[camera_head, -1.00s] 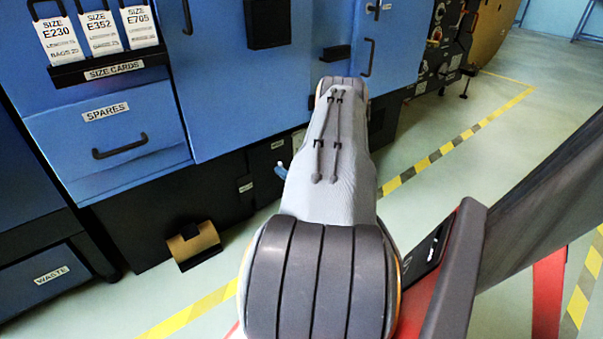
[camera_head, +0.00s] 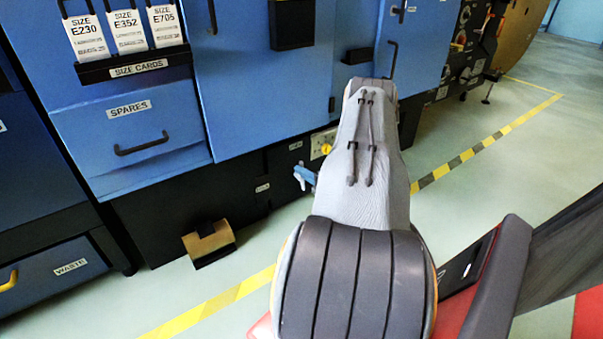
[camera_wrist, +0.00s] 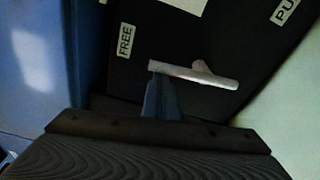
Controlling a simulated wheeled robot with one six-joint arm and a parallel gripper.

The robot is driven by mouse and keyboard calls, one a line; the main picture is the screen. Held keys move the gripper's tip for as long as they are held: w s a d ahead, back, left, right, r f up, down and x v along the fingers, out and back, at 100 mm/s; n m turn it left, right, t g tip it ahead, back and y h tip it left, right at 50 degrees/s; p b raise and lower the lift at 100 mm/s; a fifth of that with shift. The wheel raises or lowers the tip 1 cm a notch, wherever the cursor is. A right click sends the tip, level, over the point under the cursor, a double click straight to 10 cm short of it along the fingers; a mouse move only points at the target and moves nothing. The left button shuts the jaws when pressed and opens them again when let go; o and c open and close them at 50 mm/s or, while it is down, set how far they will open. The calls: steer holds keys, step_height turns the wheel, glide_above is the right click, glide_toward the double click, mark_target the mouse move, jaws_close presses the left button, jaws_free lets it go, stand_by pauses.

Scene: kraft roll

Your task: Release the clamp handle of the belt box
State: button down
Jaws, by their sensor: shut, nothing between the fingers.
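The clamp handle (camera_wrist: 195,73) is a pale bar with a short side stub, in the wrist view in front of a dark face. A FREE label (camera_wrist: 125,41) is to its left. My gripper (camera_wrist: 159,84) is shut and empty, its blue-grey fingers pointing at the left part of the bar. The tips overlap the bar's lower edge in the picture; I cannot tell whether they touch. In the head view the gripper (camera_head: 304,176) pokes out left of my arm, low before the dark base of the blue machine (camera_head: 262,80). My arm hides much of that area.
A socket panel with a yellow knob (camera_head: 326,148) is just above the gripper. A brown pedal-like block (camera_head: 209,241) is on the floor to the left. A SPARES drawer (camera_head: 140,135) is above it. Yellow floor tape (camera_head: 215,302) crosses open floor.

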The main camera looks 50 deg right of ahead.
steer(key=s+a+p, duration=0.4)
steer(key=s, duration=0.4)
steer(key=shift+s+a, duration=0.15)
steer(key=shift+a, duration=0.15)
stand_by(0.6)
